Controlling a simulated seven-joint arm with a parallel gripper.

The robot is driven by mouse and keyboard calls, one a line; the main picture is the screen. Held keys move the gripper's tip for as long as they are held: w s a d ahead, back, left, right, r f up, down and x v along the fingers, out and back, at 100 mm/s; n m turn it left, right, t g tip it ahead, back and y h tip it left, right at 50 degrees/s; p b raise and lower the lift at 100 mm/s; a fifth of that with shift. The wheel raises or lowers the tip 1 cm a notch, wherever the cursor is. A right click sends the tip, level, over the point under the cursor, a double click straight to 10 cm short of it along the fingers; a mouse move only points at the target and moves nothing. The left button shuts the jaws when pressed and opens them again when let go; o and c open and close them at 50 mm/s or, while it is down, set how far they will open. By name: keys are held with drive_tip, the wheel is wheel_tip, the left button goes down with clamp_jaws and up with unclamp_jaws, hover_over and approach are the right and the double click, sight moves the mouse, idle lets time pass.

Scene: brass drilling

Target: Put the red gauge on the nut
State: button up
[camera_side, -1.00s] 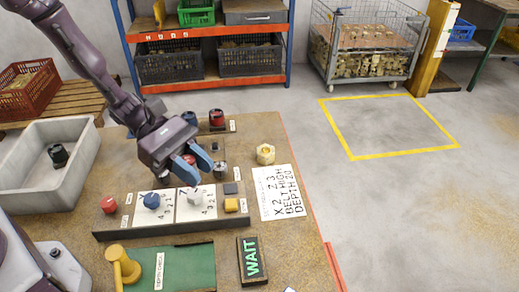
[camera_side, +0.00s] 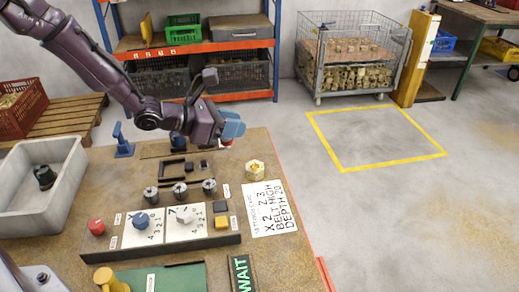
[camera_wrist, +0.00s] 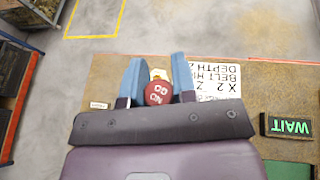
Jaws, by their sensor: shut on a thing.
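My gripper (camera_side: 232,126) is raised above the far part of the bench, its blue fingers pointing right in the side view. In the wrist view my gripper (camera_wrist: 157,62) is shut on the red gauge (camera_wrist: 157,94), a rounded red piece with white "GO NO" lettering. In the side view only a little of the red gauge (camera_side: 227,143) shows under the fingers. The brass nut (camera_side: 255,170) sits on the bench below and to the right of the gripper, apart from the gauge. In the wrist view the nut (camera_wrist: 159,73) is partly hidden behind the gauge.
A lettered sheet (camera_side: 268,208) lies beside the nut. A grey bin (camera_side: 68,160) stands left. A WAIT sign (camera_side: 242,272) is at the near edge.

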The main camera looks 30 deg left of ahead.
drive_tip(key=w+f, duration=0.2)
drive_tip(key=w+d+f, duration=0.1)
drive_tip(key=w+f, duration=0.1)
drive_tip(key=w, duration=0.1)
drive_tip(key=w+f, duration=0.2)
drive_tip(key=f, duration=0.1)
drive_tip(key=shift+w+d, duration=0.35)
drive_tip(key=shift+w, duration=0.05)
drive_tip(key=shift+w+f, duration=0.2)
drive_tip(key=shift+f, duration=1.5)
drive_tip(key=shift+f, duration=0.2)
drive_tip(key=o, duration=0.9)
drive_tip(key=shift+o, duration=0.2)
